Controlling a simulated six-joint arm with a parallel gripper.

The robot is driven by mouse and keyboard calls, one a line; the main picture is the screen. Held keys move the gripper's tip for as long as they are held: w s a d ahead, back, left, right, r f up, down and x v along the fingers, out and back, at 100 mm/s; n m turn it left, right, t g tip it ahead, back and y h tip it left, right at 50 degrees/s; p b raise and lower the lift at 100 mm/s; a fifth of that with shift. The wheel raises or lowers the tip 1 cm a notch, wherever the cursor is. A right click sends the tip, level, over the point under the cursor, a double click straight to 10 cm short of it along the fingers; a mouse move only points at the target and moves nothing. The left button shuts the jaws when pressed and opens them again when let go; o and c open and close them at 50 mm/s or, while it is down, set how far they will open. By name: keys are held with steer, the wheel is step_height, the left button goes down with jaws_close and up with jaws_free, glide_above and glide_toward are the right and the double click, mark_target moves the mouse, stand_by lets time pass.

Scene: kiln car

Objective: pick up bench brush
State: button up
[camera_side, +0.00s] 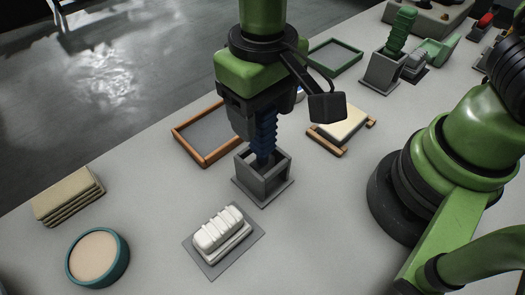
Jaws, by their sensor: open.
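A blue ribbed upright piece (265,137), likely the bench brush's handle, stands in a square grey open-topped holder (262,190). Its lower end is hidden inside the holder. My gripper (259,118) points straight down over the holder, with its dark jaws open around the upper part of the blue piece. The jaws hide the piece's top, and I cannot tell whether they touch it.
A white ribbed block (215,233) lies on a grey mat in front. An orange-framed tray (190,160) is left of the holder, a cream block on wooden rails (343,124) right. Stacked slabs (68,195) and a teal round dish (124,257) stand left. A green ribbed piece (400,32) stands behind.

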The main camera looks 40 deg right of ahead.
steer(key=shift+f, duration=0.9)
steer(key=c, duration=1)
steer(key=shift+r, duration=0.15)
